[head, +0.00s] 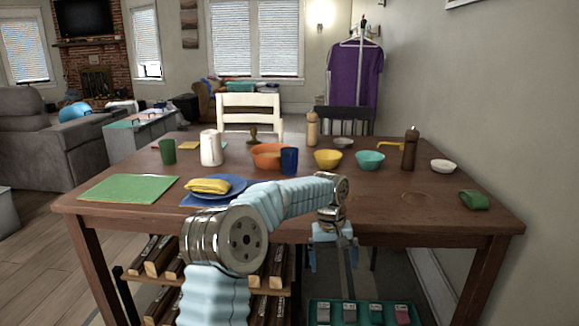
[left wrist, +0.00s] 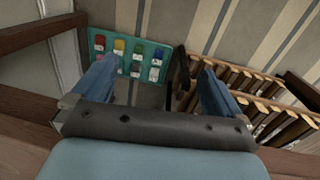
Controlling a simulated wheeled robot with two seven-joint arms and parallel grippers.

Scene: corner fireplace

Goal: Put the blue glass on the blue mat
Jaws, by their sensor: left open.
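The blue glass (head: 289,160) stands upright on the wooden table, just in front of the orange bowl (head: 268,155). The blue mat (head: 187,202) lies near the table's front edge at the left, mostly covered by a blue plate (head: 236,184) with a folded yellow cloth (head: 208,186) on it. My left gripper (head: 333,262) is open and points down at the table's front edge, right of and nearer than the glass. In the left wrist view its two blue fingers (left wrist: 158,80) are spread with nothing between them. My right gripper is not in view.
A green mat (head: 129,188) lies left of the blue one. A white jug (head: 211,148), yellow bowl (head: 328,159), teal bowl (head: 370,161) and pepper mill (head: 410,148) stand on the table. The front right tabletop is mostly clear.

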